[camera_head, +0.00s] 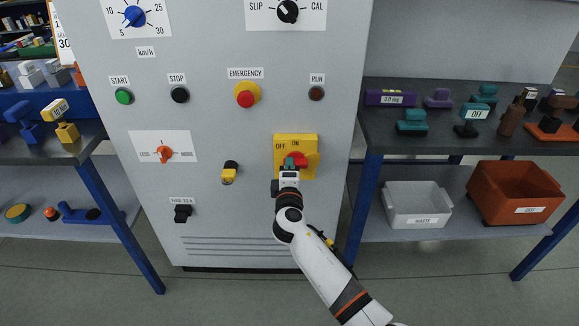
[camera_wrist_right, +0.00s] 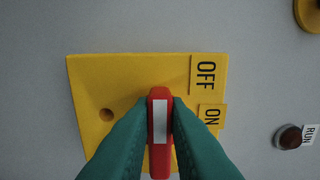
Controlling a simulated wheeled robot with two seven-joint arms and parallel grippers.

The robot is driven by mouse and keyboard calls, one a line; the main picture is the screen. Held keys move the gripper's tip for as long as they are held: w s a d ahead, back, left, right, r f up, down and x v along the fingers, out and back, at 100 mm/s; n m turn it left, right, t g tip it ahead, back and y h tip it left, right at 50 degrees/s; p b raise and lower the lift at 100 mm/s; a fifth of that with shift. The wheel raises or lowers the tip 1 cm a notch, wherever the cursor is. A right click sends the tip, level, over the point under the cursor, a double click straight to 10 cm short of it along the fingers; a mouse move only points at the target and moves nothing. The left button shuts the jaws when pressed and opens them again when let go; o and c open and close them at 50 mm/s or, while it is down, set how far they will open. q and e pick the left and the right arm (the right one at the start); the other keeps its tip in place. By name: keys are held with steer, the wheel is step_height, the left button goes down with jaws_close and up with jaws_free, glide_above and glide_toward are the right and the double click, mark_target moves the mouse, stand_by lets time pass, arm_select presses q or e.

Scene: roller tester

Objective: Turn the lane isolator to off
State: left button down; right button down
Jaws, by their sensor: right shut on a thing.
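The lane isolator is a yellow plate (camera_head: 309,140) low on the right of the grey cabinet front, with OFF at its upper left and ON to the right of that. Its red handle (camera_head: 301,158) is partly hidden by my right gripper (camera_head: 289,164). In the right wrist view, the plate (camera_wrist_right: 88,75) carries the red handle (camera_wrist_right: 159,92) with a white stripe, and the teal fingers (camera_wrist_right: 160,108) press on both its sides. The handle lies lengthwise between the fingers, across the OFF–ON lettering's upright direction. Which label it points to is unclear. My left gripper is not in view.
A yellow-and-black key switch (camera_head: 229,172) sits left of the isolator, and a red emergency button (camera_head: 246,96) above left. The dark RUN lamp (camera_head: 316,93) is above right. Shelves with loose parts and bins (camera_head: 416,206) flank the cabinet. The floor in front is clear.

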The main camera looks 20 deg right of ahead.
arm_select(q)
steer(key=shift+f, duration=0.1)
arm_select(e)
steer(key=shift+f, duration=0.1)
stand_by(0.3)
steer(key=c, duration=1.4)
jaws_free()
